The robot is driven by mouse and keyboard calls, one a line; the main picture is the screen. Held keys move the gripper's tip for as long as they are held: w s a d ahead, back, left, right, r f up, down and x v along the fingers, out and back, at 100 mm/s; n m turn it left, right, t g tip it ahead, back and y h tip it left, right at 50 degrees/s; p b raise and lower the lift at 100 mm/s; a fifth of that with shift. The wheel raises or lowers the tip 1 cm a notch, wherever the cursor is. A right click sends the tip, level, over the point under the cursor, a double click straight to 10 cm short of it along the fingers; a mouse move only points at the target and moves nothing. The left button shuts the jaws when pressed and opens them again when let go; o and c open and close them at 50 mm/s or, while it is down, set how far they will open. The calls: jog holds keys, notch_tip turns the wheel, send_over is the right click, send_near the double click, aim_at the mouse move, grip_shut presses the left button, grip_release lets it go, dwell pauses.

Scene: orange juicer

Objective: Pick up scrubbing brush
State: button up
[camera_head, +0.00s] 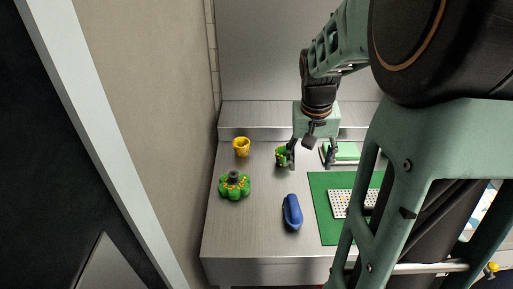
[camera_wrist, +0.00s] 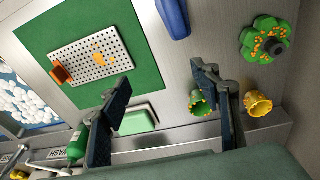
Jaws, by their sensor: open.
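A blue, elongated, rounded object, which looks like the scrubbing brush (camera_head: 291,212), lies on the metal counter left of the green mat. Part of it shows at the top of the wrist view (camera_wrist: 173,17); its underside and any bristles are hidden. My gripper (camera_head: 311,158) is over the back part of the counter, behind the brush and apart from it. Its two fingers are spread wide with nothing between them, as the wrist view also shows (camera_wrist: 160,76).
The metal counter (camera_head: 255,225) also holds a green lobed object (camera_head: 234,186), a yellow cup (camera_head: 241,147) and a green cup (camera_wrist: 200,103). A green mat (camera_head: 322,205) bears a perforated plate (camera_wrist: 92,60). A green-and-white block (camera_wrist: 138,120) sits near the back ledge. Counter around the brush is clear.

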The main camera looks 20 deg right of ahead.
jog(key=shift+n+g+y, duration=0.7)
jog(key=s+a+f, duration=0.3)
jog(key=shift+a, duration=0.25)
send_over(294, 203)
jog(key=f, duration=0.4)
jog(key=shift+s+d+f, duration=0.15)
jog(key=shift+s+f, duration=0.15)
jog(key=shift+f, duration=0.05)
jog(key=shift+w+f, duration=0.2)
jog(key=shift+f, duration=2.85)
jog(key=c, duration=1.3)
jog(key=shift+r, duration=0.1)
jog(key=shift+c, duration=0.2)
jog(key=shift+r+p, duration=0.8)
jog(key=shift+p, duration=0.05)
notch_tip(294, 203, up, 2)
jog(key=shift+r+p, duration=0.1)
jog(key=shift+p, duration=0.85)
jog(key=s+d+r+p, duration=0.3)
jog(key=s+d+r, duration=0.4)
jog(key=s, duration=0.5)
notch_tip(294, 203, up, 2)
jog(key=shift+r, duration=0.1)
